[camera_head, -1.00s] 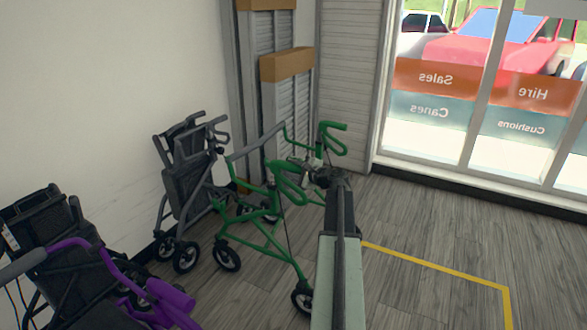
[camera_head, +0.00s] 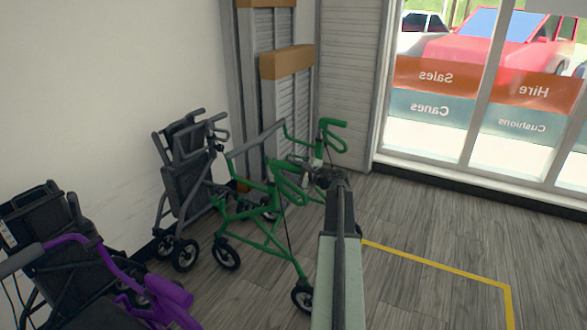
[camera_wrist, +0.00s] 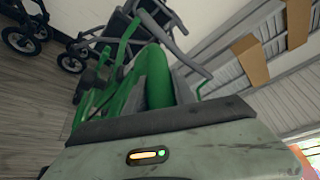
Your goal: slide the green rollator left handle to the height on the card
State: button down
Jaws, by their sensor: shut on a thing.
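The green rollator (camera_head: 262,238) stands upright on its wheels in the middle of the head view. Its far handle (camera_head: 333,123) has a green brake loop below it. Its near handle (camera_head: 284,168) also has a brake loop and sits beside my gripper (camera_head: 306,164). In the wrist view a thick green grip (camera_wrist: 158,78) rises between the jaws, and my gripper (camera_wrist: 162,103) is shut on it. It looks like the near handle, but the jaws partly hide the contact. The card and any height marks cannot be made out.
A grey rollator (camera_head: 188,185) stands close behind on the left. A purple rollator (camera_head: 135,277) and a black seat-like item (camera_head: 45,230) are at front left. Brown-topped panels (camera_head: 286,62) lean at the back. Wood floor with a yellow line (camera_head: 430,262) is clear on the right.

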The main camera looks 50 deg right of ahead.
aim_at(299, 171)
jog(key=shift+f, duration=0.35)
jog(key=c, duration=1.1)
grip_release()
jog(key=shift+o, duration=0.2)
jog(key=p+v, duration=0.2)
jog(key=v, duration=0.5)
jog(key=shift+s+r, duration=0.1)
jog(key=shift+r, duration=0.1)
jog(key=shift+s, duration=0.3)
jog(key=shift+f, duration=0.1)
